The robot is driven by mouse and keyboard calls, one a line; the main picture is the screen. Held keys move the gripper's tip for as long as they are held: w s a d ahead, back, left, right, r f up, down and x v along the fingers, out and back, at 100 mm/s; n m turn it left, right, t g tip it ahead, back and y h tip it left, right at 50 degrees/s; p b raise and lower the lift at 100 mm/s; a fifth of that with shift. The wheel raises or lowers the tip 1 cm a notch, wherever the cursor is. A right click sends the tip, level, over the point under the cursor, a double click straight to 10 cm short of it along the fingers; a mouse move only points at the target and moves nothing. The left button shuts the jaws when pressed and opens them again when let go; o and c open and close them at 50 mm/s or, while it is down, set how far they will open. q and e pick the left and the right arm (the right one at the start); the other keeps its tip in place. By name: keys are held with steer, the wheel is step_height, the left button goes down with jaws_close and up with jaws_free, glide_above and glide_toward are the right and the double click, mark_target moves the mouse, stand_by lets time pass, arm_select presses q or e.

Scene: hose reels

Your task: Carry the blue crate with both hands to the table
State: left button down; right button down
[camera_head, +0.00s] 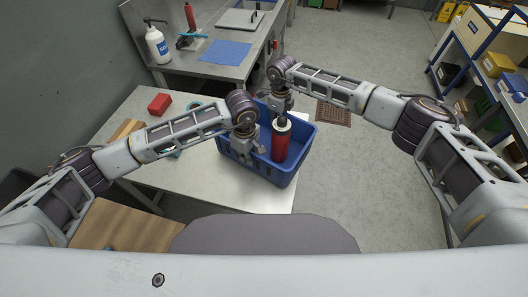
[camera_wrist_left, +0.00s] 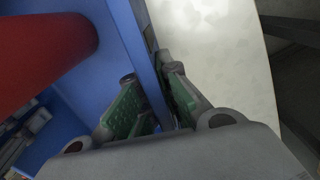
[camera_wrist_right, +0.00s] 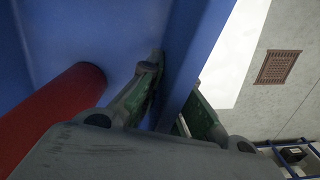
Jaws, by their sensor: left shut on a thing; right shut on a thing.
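The blue crate (camera_head: 284,178) is at the right end of the light table (camera_head: 200,176) in the head view, over the table top; I cannot tell whether it rests on it.
A red block (camera_head: 159,104) and a wooden piece (camera_head: 126,130) lie on the table's left part. A metal bench (camera_head: 200,62) with a white bottle (camera_head: 157,44) and blue mat (camera_head: 224,52) stands behind. Shelving (camera_head: 480,60) is at right. Floor (camera_head: 370,150) right of the table is clear around a drain grate (camera_head: 333,114).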

arm_select(q)
steer(key=shift+f+b, duration=0.45)
arm_select(e)
steer(key=shift+f, duration=0.45)
arm_select(q)
steer(key=c, duration=1.6)
jaws_free()
steer(key=shift+s, duration=0.1)
steer(key=shift+c, duration=0.2)
arm_select(e)
steer(key=c, duration=1.6)
jaws_free()
steer(key=shift+c, duration=0.2)
arm_select(q)
steer(key=shift+r, duration=6)
arm_select(e)
steer(key=shift+r, duration=6)
